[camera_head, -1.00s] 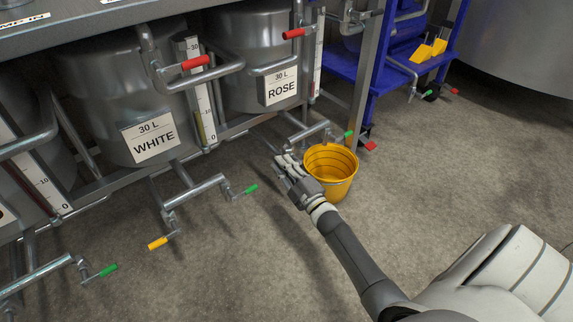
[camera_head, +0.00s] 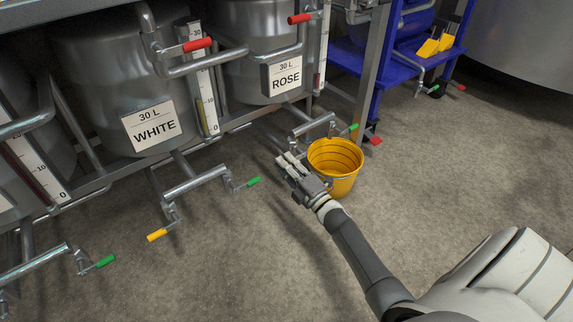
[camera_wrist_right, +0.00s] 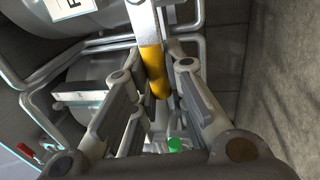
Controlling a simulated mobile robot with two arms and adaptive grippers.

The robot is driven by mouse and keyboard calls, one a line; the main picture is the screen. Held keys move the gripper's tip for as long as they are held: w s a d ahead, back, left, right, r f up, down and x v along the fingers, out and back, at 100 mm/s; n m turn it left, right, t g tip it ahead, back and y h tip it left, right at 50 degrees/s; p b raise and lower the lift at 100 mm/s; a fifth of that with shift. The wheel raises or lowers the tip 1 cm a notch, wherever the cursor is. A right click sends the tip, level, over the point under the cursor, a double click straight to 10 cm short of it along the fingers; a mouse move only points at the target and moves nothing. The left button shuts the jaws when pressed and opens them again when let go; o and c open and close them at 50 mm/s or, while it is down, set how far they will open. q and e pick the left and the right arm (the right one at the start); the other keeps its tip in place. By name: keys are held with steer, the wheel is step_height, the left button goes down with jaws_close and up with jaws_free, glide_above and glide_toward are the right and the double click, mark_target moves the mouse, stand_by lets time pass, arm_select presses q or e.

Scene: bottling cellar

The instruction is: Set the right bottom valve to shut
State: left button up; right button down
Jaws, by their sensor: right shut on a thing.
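My right gripper (camera_head: 288,166) is low over the floor below the ROSE tank (camera_head: 262,40), just left of the yellow bucket. In the wrist view the right gripper (camera_wrist_right: 160,100) has a yellow valve handle (camera_wrist_right: 154,72) on a metal lever between its fingers and is shut on it. In the head view the gripper hides this handle. A metal outlet pipe (camera_head: 312,126) under the ROSE tank ends at a green handle (camera_head: 348,130) on its right. A green handle end (camera_wrist_right: 175,145) also shows below the fingers in the wrist view. My left gripper is not in view.
The yellow bucket (camera_head: 335,181) stands close to the right gripper. The WHITE tank (camera_head: 95,70) has a low pipe with yellow (camera_head: 157,235) and green (camera_head: 253,182) handles. A blue rack (camera_head: 345,62) stands behind at the right. The concrete floor in front is clear.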

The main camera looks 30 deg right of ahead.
steer(key=shift+f, duration=0.1)
steer(key=c, duration=1.4)
jaws_free()
steer(key=shift+c, duration=0.2)
steer(key=a+v, duration=0.1)
steer(key=v, duration=1.1)
steer(key=shift+d, duration=0.45)
